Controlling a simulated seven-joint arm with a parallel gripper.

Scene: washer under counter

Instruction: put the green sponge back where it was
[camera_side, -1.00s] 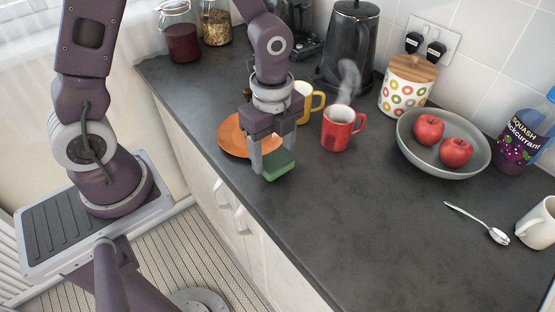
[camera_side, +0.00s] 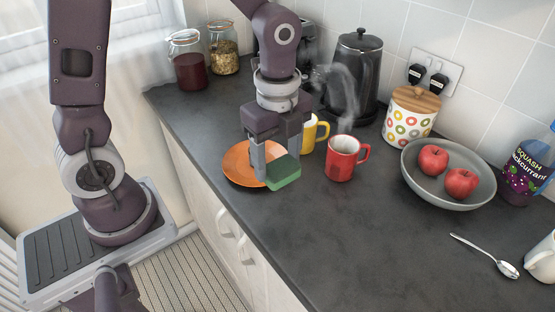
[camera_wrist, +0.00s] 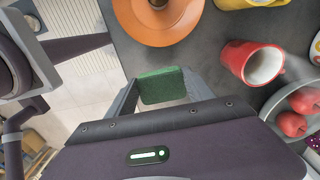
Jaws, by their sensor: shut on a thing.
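The green sponge (camera_side: 284,173) is held between the two fingers of my gripper (camera_side: 279,163). In the side view it appears just right of and in front of the orange plate (camera_side: 238,167), near the counter's front edge. The wrist view shows the sponge (camera_wrist: 162,86) between the fingers, with the orange plate (camera_wrist: 150,34) beyond it. The sponge looks held above the counter, but its exact height is hard to tell. My gripper hides part of the plate.
A red mug (camera_side: 340,161) and a yellow mug (camera_side: 309,137) stand right of my gripper. A grey bowl (camera_side: 449,192) with apples, a spoon (camera_side: 485,256) and a dark kettle (camera_side: 354,75) are further off.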

